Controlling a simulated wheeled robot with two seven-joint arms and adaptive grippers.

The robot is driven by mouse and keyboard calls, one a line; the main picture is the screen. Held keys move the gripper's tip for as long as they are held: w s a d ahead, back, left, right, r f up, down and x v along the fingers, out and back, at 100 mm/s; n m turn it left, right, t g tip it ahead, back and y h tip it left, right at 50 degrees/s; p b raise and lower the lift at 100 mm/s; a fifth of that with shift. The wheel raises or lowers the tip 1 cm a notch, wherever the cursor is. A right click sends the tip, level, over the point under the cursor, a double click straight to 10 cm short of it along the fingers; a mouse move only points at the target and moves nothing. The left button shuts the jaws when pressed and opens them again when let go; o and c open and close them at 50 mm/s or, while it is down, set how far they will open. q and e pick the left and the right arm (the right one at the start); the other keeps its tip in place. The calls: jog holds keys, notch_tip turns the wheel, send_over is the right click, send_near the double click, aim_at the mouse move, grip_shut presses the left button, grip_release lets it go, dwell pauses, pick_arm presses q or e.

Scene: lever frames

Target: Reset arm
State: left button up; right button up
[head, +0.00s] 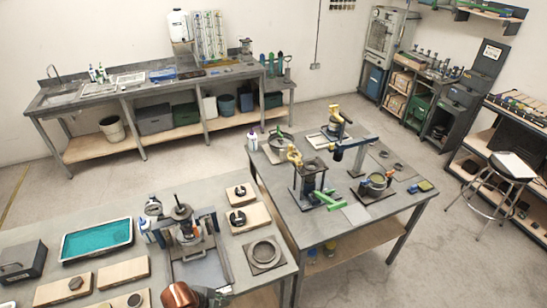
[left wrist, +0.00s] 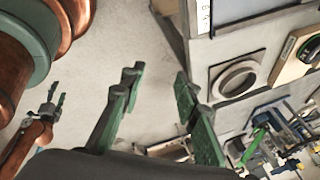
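My left gripper (left wrist: 157,78) shows in the left wrist view with its two green fingers spread and only floor between them. My right gripper (left wrist: 56,95) shows small at the left of that view, below my copper arm link; its fingers look apart and empty. Neither gripper shows in the head view. A dark lever frame (head: 308,180) with a green lever (head: 328,201) stands on the right table. A blue lever (head: 355,145) is on a stand behind it. A press-like frame (head: 186,235) stands on the front table. The green lever also shows in the left wrist view (left wrist: 253,143).
The front table (head: 120,210) holds a teal tray (head: 97,240), wooden blocks (head: 123,272) and a ring on a plate (head: 264,252). The right table (head: 285,218) has several fixtures. A stool (head: 512,166) stands at right. Open floor (head: 175,172) lies behind the tables.

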pick_arm(q)
jog(key=s+a+f+n+y, duration=0.2)
jog(key=s+a+n+y, duration=0.2)
jog(key=s+a+n, duration=1.2)
notch_tip(320, 180, down, 35)
jog(key=n+b, duration=0.3)
jog(key=b, duration=0.4)
jog(key=s+f+g+b, duration=0.1)
jog(key=s+f+b, duration=0.2)
jog(key=s+f, duration=0.7)
jog(key=s+f+g+b, duration=0.1)
jog(key=s+f+b, duration=0.2)
jog(key=s+f, duration=0.7)
notch_tip(320, 180, down, 6)
jog(key=shift+a+f+m, duration=0.1)
jog(key=shift+a+m, duration=0.2)
jog(key=shift+m, duration=0.1)
jog(key=shift+s, duration=0.1)
